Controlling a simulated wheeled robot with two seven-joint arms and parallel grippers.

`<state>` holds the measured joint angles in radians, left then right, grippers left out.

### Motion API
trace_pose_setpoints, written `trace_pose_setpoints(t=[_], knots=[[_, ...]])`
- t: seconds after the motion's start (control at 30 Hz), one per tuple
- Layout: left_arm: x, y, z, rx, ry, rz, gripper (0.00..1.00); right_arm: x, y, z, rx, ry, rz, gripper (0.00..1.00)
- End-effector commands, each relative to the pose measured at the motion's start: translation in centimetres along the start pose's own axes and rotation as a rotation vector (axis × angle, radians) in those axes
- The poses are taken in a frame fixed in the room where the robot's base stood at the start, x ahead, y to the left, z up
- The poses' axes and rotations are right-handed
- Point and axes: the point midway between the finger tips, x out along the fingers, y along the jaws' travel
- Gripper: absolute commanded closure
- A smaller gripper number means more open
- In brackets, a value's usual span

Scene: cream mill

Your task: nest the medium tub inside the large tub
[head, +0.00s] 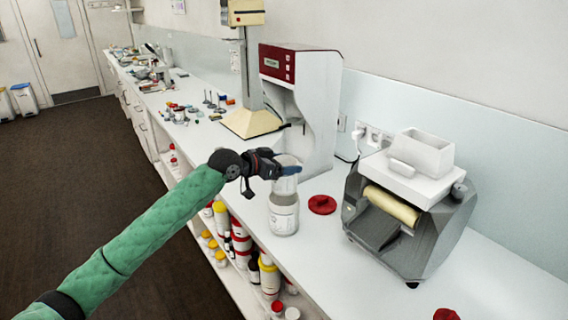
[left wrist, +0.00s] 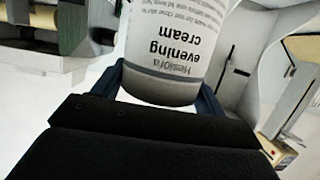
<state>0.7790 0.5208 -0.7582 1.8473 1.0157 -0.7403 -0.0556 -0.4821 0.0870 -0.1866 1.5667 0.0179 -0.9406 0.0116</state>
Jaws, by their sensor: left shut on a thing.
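My left gripper (head: 286,171) is shut on the medium tub (head: 288,159), a pale tub whose top shows above the blue fingers. In the left wrist view the held tub (left wrist: 178,45) shows a white label with upside-down "evening cream" lettering and a grey band, between the blue fingers (left wrist: 165,90). The large tub (head: 284,216), pale with a label, stands upright on the counter directly below the gripper. My right gripper is not in view.
A red lid (head: 322,204) lies on the counter right of the large tub. A grey roller mill (head: 408,220) stands further right, and a white-and-red machine (head: 318,105) stands behind. Another red piece (head: 446,314) lies at the front edge. Shelves with bottles are below.

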Motion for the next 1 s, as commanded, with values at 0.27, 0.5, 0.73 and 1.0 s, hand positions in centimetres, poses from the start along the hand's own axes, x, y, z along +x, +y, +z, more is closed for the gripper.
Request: trace_pose_setpoints(t=[0.27,0.5,0.73,1.0], knots=[[0.2,0.0,0.6,0.000,0.000,0.000,0.61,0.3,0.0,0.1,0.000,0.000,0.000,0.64],[0.3,0.0,1.1,0.000,0.000,0.000,0.61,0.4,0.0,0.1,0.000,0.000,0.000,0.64],[0.5,0.0,1.5,0.000,-0.001,0.000,0.61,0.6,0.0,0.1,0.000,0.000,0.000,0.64],[0.5,0.0,1.8,0.000,0.000,0.000,0.61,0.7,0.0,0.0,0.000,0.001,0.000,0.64]])
